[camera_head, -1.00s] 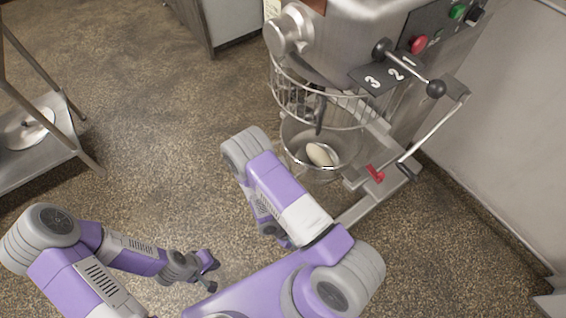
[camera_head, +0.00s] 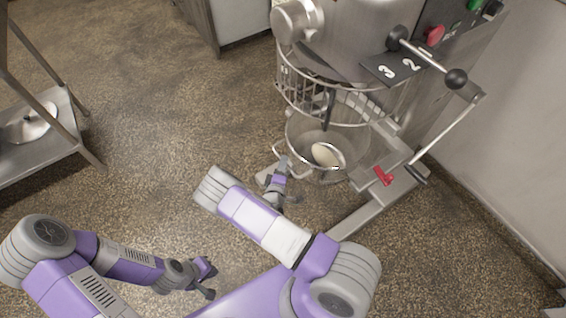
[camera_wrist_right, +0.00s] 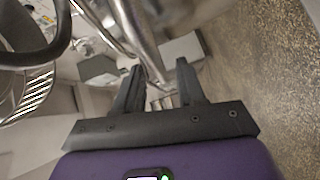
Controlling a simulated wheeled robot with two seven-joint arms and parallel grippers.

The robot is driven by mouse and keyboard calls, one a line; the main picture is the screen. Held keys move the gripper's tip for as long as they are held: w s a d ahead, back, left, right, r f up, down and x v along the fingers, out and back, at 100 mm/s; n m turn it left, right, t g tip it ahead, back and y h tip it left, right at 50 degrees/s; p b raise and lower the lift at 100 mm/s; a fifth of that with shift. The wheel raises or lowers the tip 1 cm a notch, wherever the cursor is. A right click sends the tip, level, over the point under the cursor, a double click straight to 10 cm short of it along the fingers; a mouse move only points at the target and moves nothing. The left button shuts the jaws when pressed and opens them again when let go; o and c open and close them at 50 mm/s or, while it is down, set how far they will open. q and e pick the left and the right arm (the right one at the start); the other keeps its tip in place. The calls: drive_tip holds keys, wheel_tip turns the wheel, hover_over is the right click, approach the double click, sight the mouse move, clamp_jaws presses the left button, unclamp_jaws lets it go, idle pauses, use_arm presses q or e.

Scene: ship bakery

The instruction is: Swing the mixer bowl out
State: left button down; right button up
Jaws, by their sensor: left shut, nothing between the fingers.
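The mixer bowl (camera_head: 300,134) is steel and sits under the mixer head (camera_head: 345,40), below the wire guard (camera_head: 292,88). A pale lump (camera_head: 325,154) shows at it. A looped steel handle (camera_head: 292,173) sticks out on the bowl's left side. My right gripper (camera_head: 279,174) is low beside this handle, partly hidden in the head view. In the right wrist view, its fingers (camera_wrist_right: 158,85) are apart, with a steel tube (camera_wrist_right: 143,40) running between them; contact cannot be told. My left gripper (camera_head: 209,277) is shut and empty over the floor, away from the mixer.
A long lever with a black knob (camera_head: 456,79) and a crank arm (camera_head: 447,128) stick out on the mixer's right. A red latch (camera_head: 384,176) is below. A steel rack (camera_head: 60,125) stands at left. The floor between is clear.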

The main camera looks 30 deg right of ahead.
drive_tip(key=shift+x, duration=1.2)
clamp_jaws()
